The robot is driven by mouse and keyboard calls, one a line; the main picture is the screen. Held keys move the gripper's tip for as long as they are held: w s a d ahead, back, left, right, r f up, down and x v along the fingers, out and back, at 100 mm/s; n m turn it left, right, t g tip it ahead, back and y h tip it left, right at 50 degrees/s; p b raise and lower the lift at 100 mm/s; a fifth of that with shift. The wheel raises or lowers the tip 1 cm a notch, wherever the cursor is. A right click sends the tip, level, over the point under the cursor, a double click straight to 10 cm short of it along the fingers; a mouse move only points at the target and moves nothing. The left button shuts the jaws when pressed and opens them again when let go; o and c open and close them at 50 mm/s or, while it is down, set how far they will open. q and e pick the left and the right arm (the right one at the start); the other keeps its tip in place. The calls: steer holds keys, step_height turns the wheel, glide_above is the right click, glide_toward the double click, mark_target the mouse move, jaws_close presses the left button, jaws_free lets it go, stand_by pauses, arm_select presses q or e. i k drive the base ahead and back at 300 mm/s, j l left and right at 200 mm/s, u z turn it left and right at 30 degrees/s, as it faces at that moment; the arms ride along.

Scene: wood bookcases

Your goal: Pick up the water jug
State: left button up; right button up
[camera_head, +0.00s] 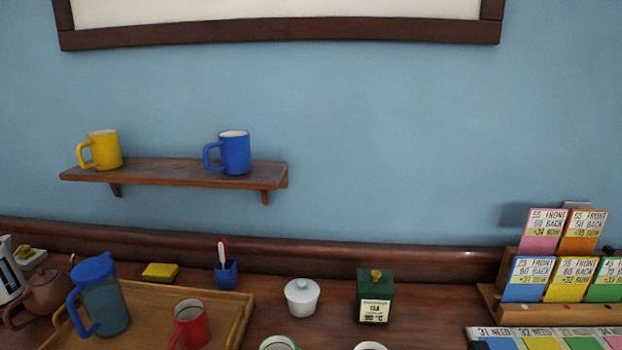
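The water jug (104,306) stands upright at the lower left in the head view. It has a blue lid, a blue handle on its left side and a see-through bluish body. It stands on or at the left part of a wooden tray (150,298); its base is near the bottom of the picture. No gripper touches it in this view. Neither of my grippers can be made out.
A red mug (190,325) stands right of the jug, and a brown teapot (46,292) close on its left. A yellow sponge-like block (160,272) and a blue pen cup (226,274) are behind.

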mark_target(96, 281)
steer(key=u, duration=1.3)
